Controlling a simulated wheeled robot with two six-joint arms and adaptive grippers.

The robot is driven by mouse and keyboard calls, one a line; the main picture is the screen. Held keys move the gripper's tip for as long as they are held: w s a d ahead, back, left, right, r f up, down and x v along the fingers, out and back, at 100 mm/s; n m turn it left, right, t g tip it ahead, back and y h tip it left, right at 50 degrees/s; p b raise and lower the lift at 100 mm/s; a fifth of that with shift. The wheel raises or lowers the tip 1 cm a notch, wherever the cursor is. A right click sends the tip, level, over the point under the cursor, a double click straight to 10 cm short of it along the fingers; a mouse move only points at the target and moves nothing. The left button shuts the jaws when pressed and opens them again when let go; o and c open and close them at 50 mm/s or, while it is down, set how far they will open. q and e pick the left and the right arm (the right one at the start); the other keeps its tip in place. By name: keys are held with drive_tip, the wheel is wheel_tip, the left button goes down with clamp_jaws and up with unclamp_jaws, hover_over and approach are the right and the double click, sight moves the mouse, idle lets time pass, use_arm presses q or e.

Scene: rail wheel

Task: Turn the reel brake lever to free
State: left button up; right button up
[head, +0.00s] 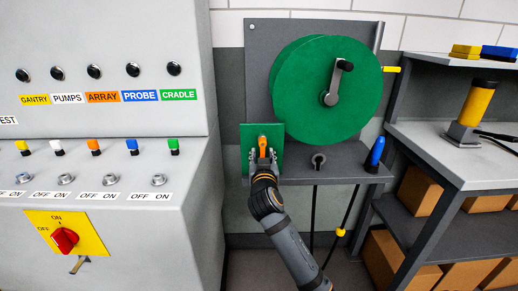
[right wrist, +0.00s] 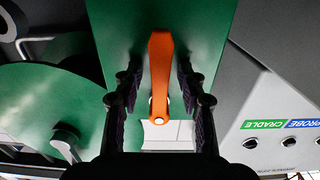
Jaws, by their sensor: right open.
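The orange reel brake lever (head: 263,146) stands roughly upright on a green plate (head: 275,131) at the lower left of the big green reel (head: 312,100). My right gripper (head: 263,157) is at the plate with its fingers on either side of the lever. In the right wrist view the lever (right wrist: 160,70) lies between the two open dark fingers, with a gap on both sides. The fingers do not appear to touch it. No markings for the lever positions can be read. My left gripper is not in view.
The reel has a crank with a black knob (head: 345,66). A blue handle (head: 376,152) and a round grey fitting (head: 318,160) sit right of the plate. A grey control console (head: 150,215) stands at left, and a shelf with boxes (head: 420,189) at right.

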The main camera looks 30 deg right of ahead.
drive_tip(key=shift+s+r, duration=0.1)
drive_tip(key=shift+r, duration=0.05)
drive_tip(key=shift+s+a+r, duration=0.1)
drive_tip(key=shift+s+a, duration=0.05)
drive_tip(key=shift+c, duration=1.9)
clamp_jaws()
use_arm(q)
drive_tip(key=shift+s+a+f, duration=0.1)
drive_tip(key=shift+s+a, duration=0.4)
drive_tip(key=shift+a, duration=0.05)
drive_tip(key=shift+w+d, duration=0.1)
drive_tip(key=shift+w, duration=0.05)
